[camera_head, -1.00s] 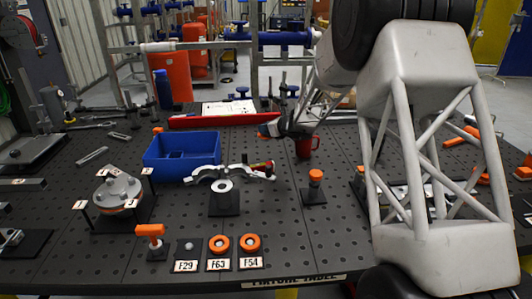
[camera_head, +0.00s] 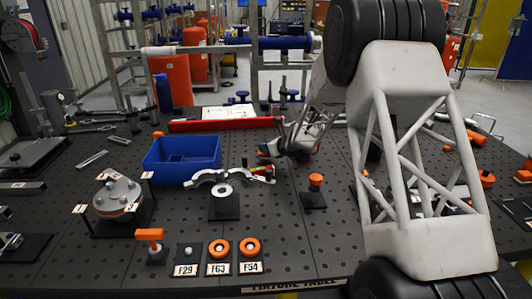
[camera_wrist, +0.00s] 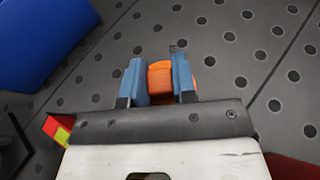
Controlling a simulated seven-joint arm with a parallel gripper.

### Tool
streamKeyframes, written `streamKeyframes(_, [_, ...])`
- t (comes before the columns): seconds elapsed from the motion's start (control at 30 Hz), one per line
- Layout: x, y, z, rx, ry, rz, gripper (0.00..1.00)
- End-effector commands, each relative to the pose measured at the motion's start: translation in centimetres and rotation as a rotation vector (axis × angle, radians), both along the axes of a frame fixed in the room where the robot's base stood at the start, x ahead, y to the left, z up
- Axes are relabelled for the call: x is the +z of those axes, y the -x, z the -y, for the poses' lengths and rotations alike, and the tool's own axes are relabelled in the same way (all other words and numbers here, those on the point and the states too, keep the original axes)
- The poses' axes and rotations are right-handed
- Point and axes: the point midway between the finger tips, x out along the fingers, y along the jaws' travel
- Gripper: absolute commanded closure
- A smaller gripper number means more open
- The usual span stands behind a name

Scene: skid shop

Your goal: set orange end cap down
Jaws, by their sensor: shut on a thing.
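The orange end cap (camera_wrist: 160,82) sits between the blue fingers of my gripper (camera_wrist: 160,84) in the wrist view, and the fingers are shut on it. The dark perforated table top shows around and beyond it. I cannot tell whether the cap touches the table. In the head view my gripper (camera_head: 268,150) is low over the table, right of the blue bin and behind the silver curved clamp. The held cap is not clear there.
The blue bin (camera_head: 182,157) stands left of my gripper. The curved clamp (camera_head: 228,176) and an orange-topped post (camera_head: 316,181) stand in front. Two orange rings (camera_head: 219,248) (camera_head: 249,247) lie by labels at the front edge. A long red tray (camera_head: 215,125) lies behind.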

Motion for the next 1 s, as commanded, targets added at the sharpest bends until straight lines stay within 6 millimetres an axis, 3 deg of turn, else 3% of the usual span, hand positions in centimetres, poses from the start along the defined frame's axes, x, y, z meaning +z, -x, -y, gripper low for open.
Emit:
streamKeyframes(0.23, [-2.4, 0.0, 0.0, 0.000, -0.001, -0.001, 1.00])
streamKeyframes(0.73, [-2.8, 0.0, 0.0, 0.000, -0.001, 0.001, 1.00])
streamKeyframes(0.77, [-2.9, 0.0, 0.0, 0.000, -0.001, 0.001, 0.72])
streamKeyframes(0.9, [-2.9, 0.0, 0.0, 0.000, -0.001, 0.001, 0.50])
streamKeyframes(1.0, [-2.9, 0.0, 0.0, 0.000, -0.001, -0.001, 0.49])
